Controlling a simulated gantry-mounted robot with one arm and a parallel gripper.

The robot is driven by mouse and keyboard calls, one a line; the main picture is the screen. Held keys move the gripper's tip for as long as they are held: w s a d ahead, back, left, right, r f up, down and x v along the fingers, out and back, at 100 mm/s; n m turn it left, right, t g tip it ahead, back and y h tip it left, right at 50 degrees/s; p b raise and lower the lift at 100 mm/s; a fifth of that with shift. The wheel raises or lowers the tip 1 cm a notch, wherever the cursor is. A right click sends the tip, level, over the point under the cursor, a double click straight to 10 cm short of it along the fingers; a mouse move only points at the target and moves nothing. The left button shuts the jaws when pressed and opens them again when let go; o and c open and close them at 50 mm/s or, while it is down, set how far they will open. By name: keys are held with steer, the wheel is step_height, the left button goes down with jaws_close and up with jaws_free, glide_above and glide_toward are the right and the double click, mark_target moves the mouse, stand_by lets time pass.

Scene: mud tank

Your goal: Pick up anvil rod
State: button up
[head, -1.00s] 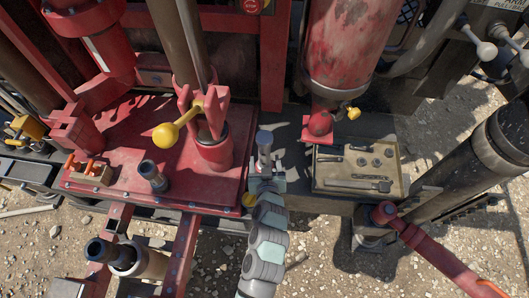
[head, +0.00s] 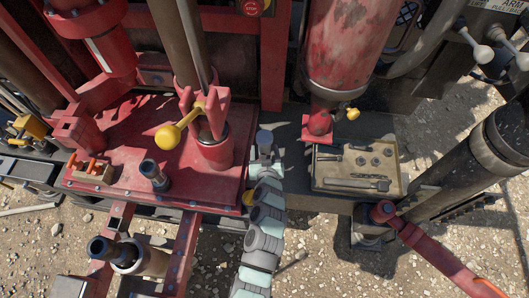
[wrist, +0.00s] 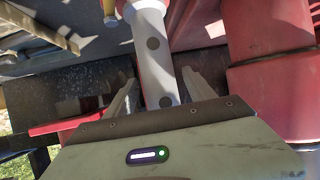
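A pale grey rod with dark round spots, which I take to be the anvil rod, shows in the wrist view (wrist: 157,55). It runs between the two fingers of my gripper (wrist: 158,95), with a wider end at the top of the picture. The fingers stand apart on either side of it, with a gap visible at least on the left. In the head view the rod's grey top (head: 264,137) rises at the right edge of the red deck. My gripper (head: 264,165) is right beside it there, small and partly hidden by my arm.
A tan tray (head: 330,184) with a wrench and several small parts lies to the right. The red deck (head: 120,185) on the left carries a yellow-knobbed lever (head: 167,137) and a dark-topped tube (head: 152,170). A large red cylinder (head: 340,45) hangs behind the tray.

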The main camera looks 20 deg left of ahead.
jaws_close()
stand_by(0.5)
